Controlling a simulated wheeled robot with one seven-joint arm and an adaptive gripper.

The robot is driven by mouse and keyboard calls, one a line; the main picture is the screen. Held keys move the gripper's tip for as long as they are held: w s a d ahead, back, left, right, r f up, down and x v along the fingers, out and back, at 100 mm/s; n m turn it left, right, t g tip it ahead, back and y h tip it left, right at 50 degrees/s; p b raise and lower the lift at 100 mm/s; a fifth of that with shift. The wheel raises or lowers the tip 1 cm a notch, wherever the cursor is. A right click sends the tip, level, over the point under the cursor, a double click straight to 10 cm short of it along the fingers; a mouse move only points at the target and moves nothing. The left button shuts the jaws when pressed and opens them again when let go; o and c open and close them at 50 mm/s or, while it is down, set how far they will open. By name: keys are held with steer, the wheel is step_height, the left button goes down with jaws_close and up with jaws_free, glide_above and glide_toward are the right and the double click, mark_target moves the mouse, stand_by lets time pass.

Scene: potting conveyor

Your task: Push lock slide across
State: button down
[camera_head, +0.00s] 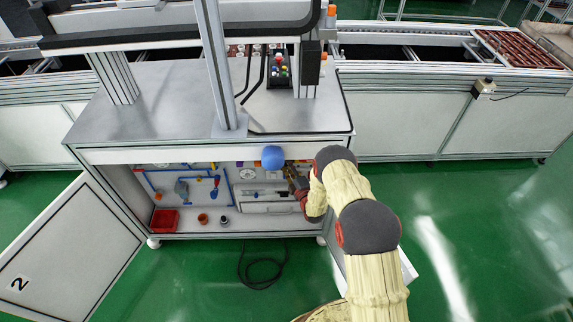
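My gripper (291,174) reaches into the open cabinet below the grey worktop, at the right side of its back panel. It is small and dark here, and part of it is covered by my own arm. I cannot tell whether its fingers are open or shut, or whether they touch anything. The lock slide cannot be made out clearly; a pale fitting with a horizontal bar (268,208) sits on the panel below and left of the gripper. A rounded blue object (272,157) shows just left of the gripper, near the cabinet's top edge.
A cabinet door (70,255) marked 2 stands open at the left. Blue pipes (229,190), a red bin (164,221) and small round pots (203,218) are inside the cabinet. A black cable (262,283) lies on the green floor. A conveyor runs behind.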

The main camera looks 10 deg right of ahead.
steer(key=d, duration=0.3)
steer(key=shift+s+d+f, duration=0.15)
steer(key=shift+s, duration=0.2)
steer(key=c, duration=1.7)
jaws_free()
steer(key=shift+d, duration=0.15)
steer(key=shift+c, duration=0.2)
steer(key=shift+r, duration=0.2)
